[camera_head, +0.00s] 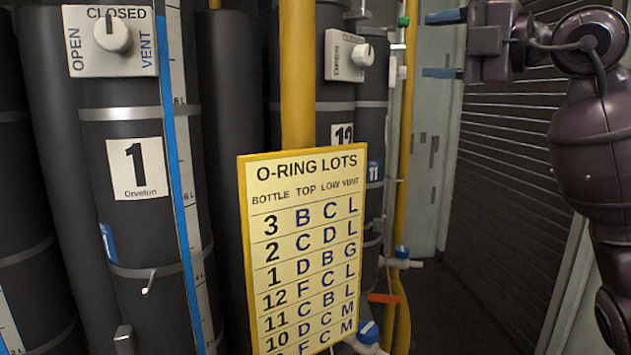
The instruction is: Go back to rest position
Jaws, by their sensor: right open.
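My right gripper (440,45) is at the upper right, with its arm coming in from the right edge. Its two blue-tipped fingers point left and are spread apart, one above the other. Nothing is between them. The gripper is in front of the louvred dark wall and pale door, to the right of the bottles and pipes. My left gripper is not in view.
Dark bottle 1 (135,230) has a valve plate (110,40) marked OPEN, CLOSED and VENT. Bottle 12 (340,110) stands behind a yellow O-RING LOTS board (305,165). A yellow pipe (404,120) runs near the gripper. Floor (460,310) shows clear at lower right.

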